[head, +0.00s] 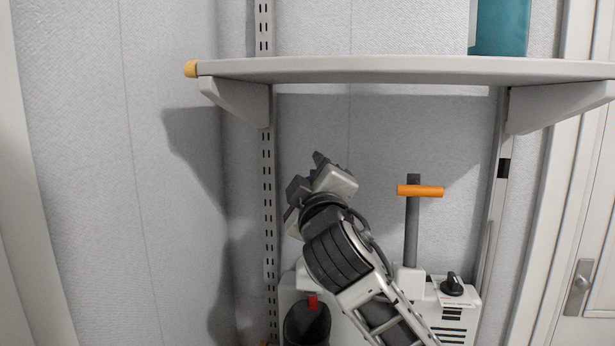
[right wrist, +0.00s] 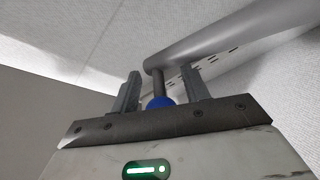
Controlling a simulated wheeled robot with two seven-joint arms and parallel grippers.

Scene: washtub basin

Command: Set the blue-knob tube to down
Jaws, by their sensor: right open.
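The blue knob (right wrist: 158,102) shows in the right wrist view on a short dark stem. The stem joins the end of a thick grey tube (right wrist: 230,42), which slants to the upper right. My right gripper (right wrist: 160,90) is open, with one finger on each side of the stem and knob; I cannot tell whether either finger touches. In the head view my right gripper (head: 307,174) is raised in front of the wall, and a speck of the blue knob (head: 309,178) shows between its fingers. My gripper and arm hide the tube there. My left gripper is not in view.
A grey shelf (head: 380,68) spans above my right gripper, with a teal box (head: 501,27) on it. To the right, an orange T-handle (head: 420,191) stands on a white unit with a black dial (head: 452,284). A dark red-tipped part (head: 307,325) is below.

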